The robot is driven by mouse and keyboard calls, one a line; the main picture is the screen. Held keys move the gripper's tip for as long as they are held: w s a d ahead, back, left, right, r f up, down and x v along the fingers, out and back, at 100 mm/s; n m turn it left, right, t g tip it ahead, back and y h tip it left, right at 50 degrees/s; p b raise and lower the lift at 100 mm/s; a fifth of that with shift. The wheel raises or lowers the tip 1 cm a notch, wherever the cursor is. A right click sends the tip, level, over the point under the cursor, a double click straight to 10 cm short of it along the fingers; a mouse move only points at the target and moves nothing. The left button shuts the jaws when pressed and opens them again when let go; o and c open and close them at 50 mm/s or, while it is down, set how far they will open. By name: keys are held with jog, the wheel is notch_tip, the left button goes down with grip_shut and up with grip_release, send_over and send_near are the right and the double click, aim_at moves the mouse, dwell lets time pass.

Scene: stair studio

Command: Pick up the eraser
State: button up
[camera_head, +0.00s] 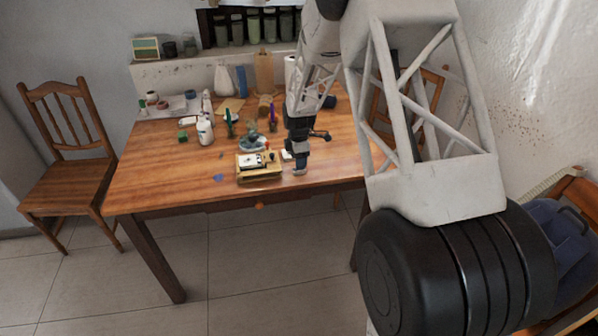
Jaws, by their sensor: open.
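My gripper (299,168) points down low over the right part of the wooden table, near its front edge. It is open; its fingers are small and dark here, and I see nothing held between them. A small white block (286,156) lies just left of my gripper and may be the eraser, but it is too small to be sure. A wooden box (262,176) with a white and black item on top stands left of the gripper. A small blue piece (218,178) lies further left. Part of the table behind my arm is hidden.
A bluish dish (252,143) with items stands behind the wooden box. A white bottle (205,132) and several jars and holders stand further back on the table (150,180). The table's left front is clear. A chair (70,150) stands at left.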

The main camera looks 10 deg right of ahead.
jog(key=shift+s+f, duration=0.1)
jog(key=shift+f, duration=2.15)
jog(key=c, duration=1)
jog(key=shift+r, duration=0.15)
jog(key=shift+r, duration=1.8)
jog(key=s+r, duration=0.1)
jog(key=s, duration=1.5)
